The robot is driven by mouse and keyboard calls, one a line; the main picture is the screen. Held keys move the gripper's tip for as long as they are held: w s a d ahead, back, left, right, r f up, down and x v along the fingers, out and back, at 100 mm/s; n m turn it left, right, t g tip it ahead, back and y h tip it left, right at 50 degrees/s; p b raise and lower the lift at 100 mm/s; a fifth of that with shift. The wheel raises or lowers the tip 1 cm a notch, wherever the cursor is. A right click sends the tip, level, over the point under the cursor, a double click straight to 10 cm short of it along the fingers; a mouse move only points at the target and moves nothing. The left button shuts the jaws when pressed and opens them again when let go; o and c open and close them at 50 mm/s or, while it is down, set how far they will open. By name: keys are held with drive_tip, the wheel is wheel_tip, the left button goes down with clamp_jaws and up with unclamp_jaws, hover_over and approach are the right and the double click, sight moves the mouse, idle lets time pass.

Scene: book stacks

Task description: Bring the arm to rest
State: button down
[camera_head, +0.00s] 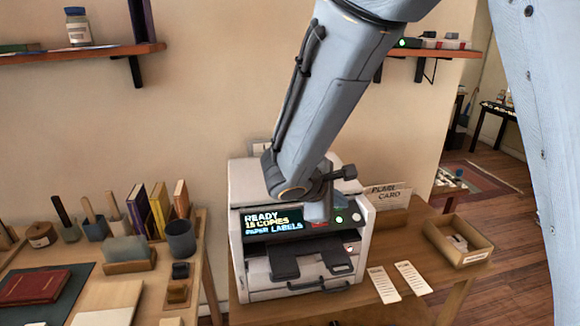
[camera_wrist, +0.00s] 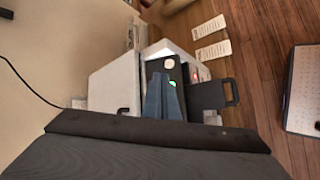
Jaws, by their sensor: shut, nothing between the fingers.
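My arm reaches down from the top of the head view, and my gripper (camera_head: 319,212) is in front of the printer's display panel. Its fingers are together with nothing between them. In the wrist view the narrow blue-grey fingers (camera_wrist: 163,92) lie side by side over the printer (camera_wrist: 112,88). The white printer (camera_head: 240,190) stands on a wooden table, its lit screen (camera_head: 262,222) reading "READY", "15 COPIES" and "PAPER LABELS". I cannot tell whether the fingers touch the panel. My arm hides part of the printer's top.
Two paper labels (camera_head: 384,284) and an open wooden tray (camera_head: 462,243) lie right of the printer. A left table holds books (camera_head: 159,208), a dark cup (camera_head: 181,240) and a red book (camera_head: 35,287). Wall shelves (camera_head: 80,54) hang above. Open floor (camera_head: 510,230) shows at right.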

drive_tip(key=s+d+f+m+g+y, duration=0.2)
drive_tip(key=s+d+m+g+y, duration=0.1)
drive_tip(key=s+d+m, duration=0.3)
drive_tip(key=s+d+f+m+g+y, duration=0.3)
drive_tip(key=s+d+m, duration=0.3)
drive_tip(key=s+m, duration=0.4)
drive_tip(key=shift+s+f+g, duration=0.25)
drive_tip(key=shift+s+g, duration=0.05)
drive_tip(key=shift+s, duration=0.7)
drive_tip(key=shift+d, duration=0.15)
idle(1.4)
